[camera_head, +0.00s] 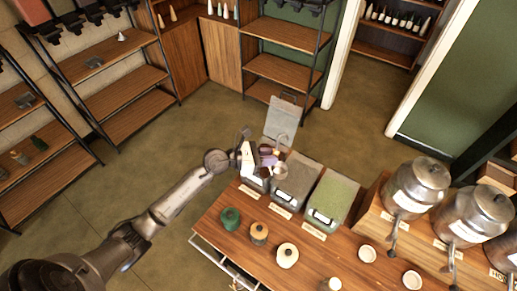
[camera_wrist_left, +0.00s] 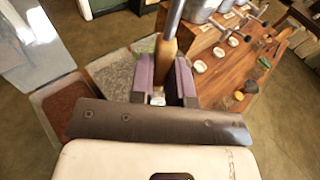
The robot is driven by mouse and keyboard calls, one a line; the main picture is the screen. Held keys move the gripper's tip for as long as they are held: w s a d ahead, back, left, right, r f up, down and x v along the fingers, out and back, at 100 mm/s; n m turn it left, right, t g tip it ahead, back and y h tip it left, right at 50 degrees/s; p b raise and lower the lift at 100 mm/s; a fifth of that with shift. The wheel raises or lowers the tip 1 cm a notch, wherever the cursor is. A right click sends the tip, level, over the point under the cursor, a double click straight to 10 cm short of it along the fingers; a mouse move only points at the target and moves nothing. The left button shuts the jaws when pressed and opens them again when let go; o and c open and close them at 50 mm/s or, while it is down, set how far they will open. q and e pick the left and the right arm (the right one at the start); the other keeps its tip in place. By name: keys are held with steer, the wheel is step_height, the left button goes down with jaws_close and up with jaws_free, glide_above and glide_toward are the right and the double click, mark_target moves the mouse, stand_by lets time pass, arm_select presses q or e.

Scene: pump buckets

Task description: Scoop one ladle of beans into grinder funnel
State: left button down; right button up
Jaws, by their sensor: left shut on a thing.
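My left gripper (camera_head: 266,158) is above the back left end of the wooden counter, over the open bin. In the left wrist view, its purple fingers (camera_wrist_left: 165,85) are shut on the ladle (camera_wrist_left: 168,55), on its wooden handle with a metal shaft. The ladle's bowl is out of that view, and its contents cannot be told. The open bin holds dark reddish-brown beans (camera_wrist_left: 58,108). Its clear lid (camera_head: 281,120) stands raised, and it also shows in the wrist view (camera_wrist_left: 35,45). I cannot make out a grinder funnel. My right gripper is not in view.
Beside the open bin stand a closed grey-topped bin (camera_head: 298,175) and a green-filled bin (camera_head: 335,195). Green (camera_head: 230,219), orange (camera_head: 258,233) and cream (camera_head: 287,255) jars stand along the counter front. Metal canisters (camera_head: 417,186) with taps stand at right. Shelves line the walls.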

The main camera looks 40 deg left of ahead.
arm_select(q)
steer(key=w+a+f+n+t+y+b, duration=0.35)
steer(key=w+a+f+y+b, duration=0.35)
steer(key=a+f, duration=0.6)
step_height(320, 180, down, 10)
steer(key=w+a+h+b, duration=0.1)
steer(key=b, duration=0.8)
steer(key=shift+n+g, duration=0.45)
steer(key=shift+r, duration=0.15)
step_height(320, 180, up, 11)
steer(key=p, duration=1)
steer(key=shift+p, duration=0.4)
